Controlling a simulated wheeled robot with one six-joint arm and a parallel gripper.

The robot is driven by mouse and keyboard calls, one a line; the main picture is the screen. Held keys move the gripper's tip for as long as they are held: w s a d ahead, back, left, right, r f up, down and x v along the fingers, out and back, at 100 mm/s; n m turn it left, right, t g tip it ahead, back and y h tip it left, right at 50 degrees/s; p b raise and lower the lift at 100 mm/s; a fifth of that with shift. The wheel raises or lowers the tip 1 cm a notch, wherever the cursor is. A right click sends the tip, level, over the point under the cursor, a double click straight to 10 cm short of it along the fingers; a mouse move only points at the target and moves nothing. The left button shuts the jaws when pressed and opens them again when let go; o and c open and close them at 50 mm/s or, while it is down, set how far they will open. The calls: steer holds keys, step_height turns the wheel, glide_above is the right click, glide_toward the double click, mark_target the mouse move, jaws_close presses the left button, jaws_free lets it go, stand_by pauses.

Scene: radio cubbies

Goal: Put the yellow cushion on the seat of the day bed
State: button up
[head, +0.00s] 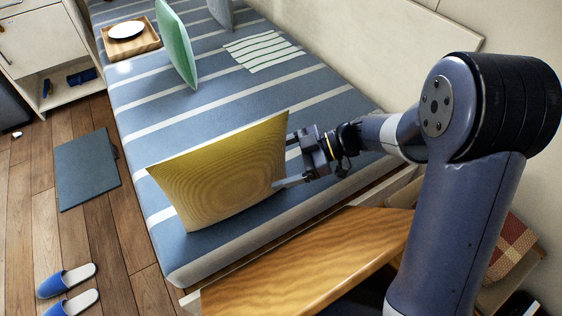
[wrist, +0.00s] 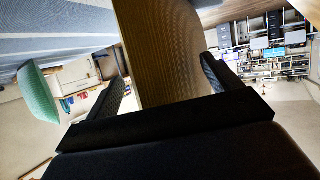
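The yellow cushion (head: 225,170) stands on edge, tilted, over the near end of the striped blue day bed (head: 200,95). I cannot tell whether its lower edge touches the mattress. My gripper (head: 284,160) is at the cushion's right edge, with one finger on each side of it. The part of the bed behind the cushion is hidden.
A green cushion (head: 177,45), a striped cloth (head: 262,52) and a wooden tray (head: 125,45) with a white plate are farther back on the bed. A wooden tabletop (head: 310,262) stands at the near end. The bed's middle is clear.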

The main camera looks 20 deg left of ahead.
steer(key=shift+o, duration=0.7)
steer(key=shift+w+d+r, duration=0.1)
steer(key=shift+d+r, duration=0.1)
steer(key=p+v, duration=0.5)
steer(key=v, duration=0.6)
steer(key=shift+d, duration=0.2)
